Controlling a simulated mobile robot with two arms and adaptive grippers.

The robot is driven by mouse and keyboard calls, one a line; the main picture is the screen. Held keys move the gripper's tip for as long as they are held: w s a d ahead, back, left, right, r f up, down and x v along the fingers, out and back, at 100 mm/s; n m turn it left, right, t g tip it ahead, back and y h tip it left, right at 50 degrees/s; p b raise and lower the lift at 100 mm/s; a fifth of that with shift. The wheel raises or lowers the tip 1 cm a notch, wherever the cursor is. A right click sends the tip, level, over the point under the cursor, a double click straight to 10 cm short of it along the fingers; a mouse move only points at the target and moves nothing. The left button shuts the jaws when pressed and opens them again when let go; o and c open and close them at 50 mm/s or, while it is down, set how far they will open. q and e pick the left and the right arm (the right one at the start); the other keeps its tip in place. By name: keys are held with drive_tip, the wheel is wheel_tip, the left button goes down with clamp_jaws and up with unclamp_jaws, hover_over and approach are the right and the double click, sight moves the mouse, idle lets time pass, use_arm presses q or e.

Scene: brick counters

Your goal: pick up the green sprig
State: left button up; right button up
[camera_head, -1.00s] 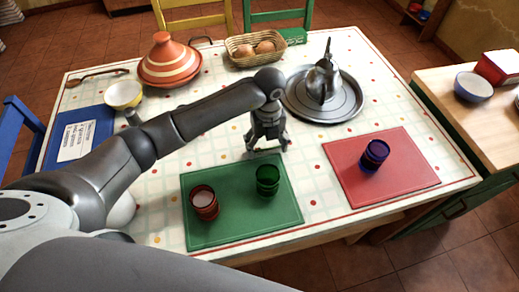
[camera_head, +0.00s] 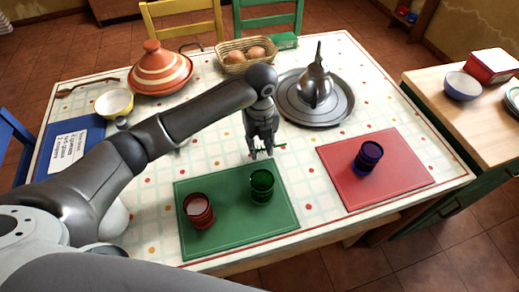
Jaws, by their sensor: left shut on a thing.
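The green sprig (camera_head: 282,146) shows only as a small thin green bit sticking out to the right of my left gripper's fingertips. The rest of it is hidden by the fingers. My left gripper (camera_head: 262,154) points down, shut on the sprig, just behind the far edge of the green mat. I cannot tell whether the sprig still touches the tablecloth. My right gripper is not in view.
A green glass (camera_head: 262,187) and a red glass (camera_head: 198,211) stand on the green mat (camera_head: 240,228), close in front of the gripper. A blue glass (camera_head: 368,157) stands on the red mat (camera_head: 400,185). A metal tray (camera_head: 338,113) holds a teapot (camera_head: 314,85).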

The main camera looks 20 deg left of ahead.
use_arm(q)
drive_tip(key=s+d+r, duration=0.4)
drive_tip(key=s+r, duration=0.7)
drive_tip(key=s, duration=0.2)
drive_tip(key=w+a+r+n, duration=0.1)
drive_tip(key=a+r+n, duration=0.2)
drive_tip(key=n, duration=1.1)
drive_tip(key=w+a+r+n+p, duration=0.1)
drive_tip(key=a+n, duration=0.4)
drive_tip(key=n, duration=1)
wheel_tip(320, 180, up, 2)
drive_tip(key=shift+w+a+r, duration=0.15)
drive_tip(key=shift+w+a, duration=0.05)
drive_tip(key=shift+w, duration=0.3)
